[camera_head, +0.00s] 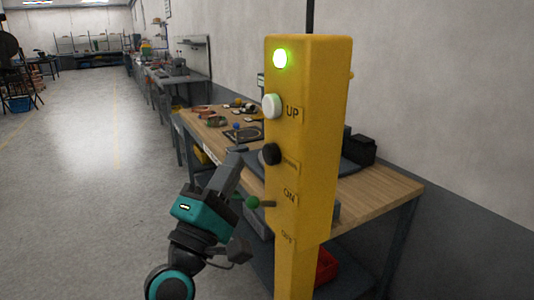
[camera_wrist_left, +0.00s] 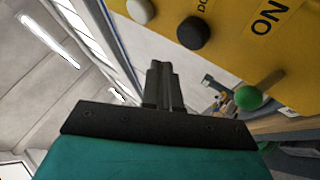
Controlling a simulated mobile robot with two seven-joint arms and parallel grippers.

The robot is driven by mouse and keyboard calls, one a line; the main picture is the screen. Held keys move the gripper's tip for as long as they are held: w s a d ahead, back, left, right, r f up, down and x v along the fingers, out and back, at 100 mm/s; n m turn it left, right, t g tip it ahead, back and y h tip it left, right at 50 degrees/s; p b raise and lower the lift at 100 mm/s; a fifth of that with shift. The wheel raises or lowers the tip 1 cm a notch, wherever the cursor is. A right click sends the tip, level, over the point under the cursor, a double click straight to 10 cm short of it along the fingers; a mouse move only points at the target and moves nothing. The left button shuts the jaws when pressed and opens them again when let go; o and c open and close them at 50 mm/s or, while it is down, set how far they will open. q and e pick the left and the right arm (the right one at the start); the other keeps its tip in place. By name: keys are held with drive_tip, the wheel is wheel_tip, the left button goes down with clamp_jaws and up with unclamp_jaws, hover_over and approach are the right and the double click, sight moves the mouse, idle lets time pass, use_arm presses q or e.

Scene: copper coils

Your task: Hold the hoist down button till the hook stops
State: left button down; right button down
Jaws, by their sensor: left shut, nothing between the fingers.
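The yellow hoist control box (camera_head: 312,135) stands upright at the centre right. It carries a white button (camera_head: 272,106) labelled UP. Below that is a black button (camera_head: 271,154), whose label is too small to read fully. The black button also shows in the left wrist view (camera_wrist_left: 193,33). My left gripper (camera_head: 237,154) is shut and empty, its fingertips just left of the black button. In the left wrist view the closed fingers (camera_wrist_left: 161,68) point up, below and left of the black button, with a gap between. The hook and my right gripper are not in view.
A green lamp (camera_head: 281,58) is lit at the box's top. A green ball knob (camera_head: 252,202) juts left beside ON, close to my left gripper. A wooden workbench (camera_head: 385,190) with several tools stands behind the box. The floor at left is clear.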

sight(271, 155)
use_arm(q)
drive_tip(key=shift+w+d, duration=0.35)
drive_tip(key=shift+d, duration=0.2)
drive_tip(key=shift+w+d, duration=0.35)
drive_tip(key=shift+d, duration=0.2)
drive_tip(key=shift+w, duration=0.1)
idle(1.2)
drive_tip(key=shift+w+d, duration=0.15)
drive_tip(key=shift+d, duration=0.2)
